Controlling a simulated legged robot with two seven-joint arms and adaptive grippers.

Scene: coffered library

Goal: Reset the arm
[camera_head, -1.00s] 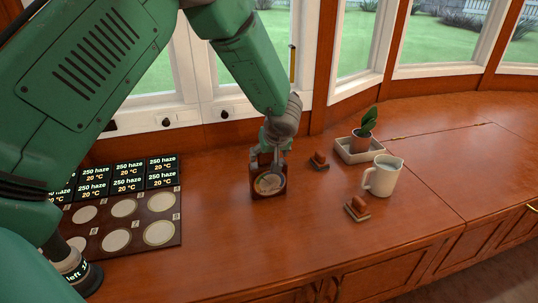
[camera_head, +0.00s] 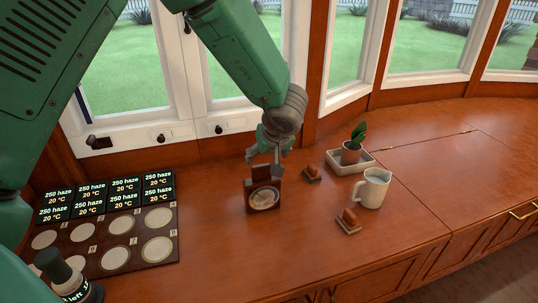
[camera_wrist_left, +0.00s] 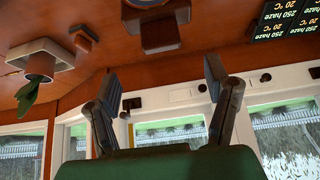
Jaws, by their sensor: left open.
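My left gripper (camera_head: 266,157) is open, with its fingers spread, just above and behind a dark wooden block with a round pale dial (camera_head: 263,199). In the left wrist view, which looks upside down, my gripper (camera_wrist_left: 162,88) has nothing between its fingers. The block also shows there (camera_wrist_left: 159,36), beyond the fingertips and apart from them. The block stands upright on the wooden counter (camera_head: 230,245). My right gripper is not in view.
A panel with pale discs (camera_head: 121,225) and black "250 haze" labels (camera_head: 91,190) lies at left. A black bottle-like object (camera_head: 80,288) stands in front. Right of the block are two small brown items (camera_head: 312,174) (camera_head: 349,218), a white mug (camera_head: 373,188) and a potted plant (camera_head: 352,151) in a tray. Windows stand behind.

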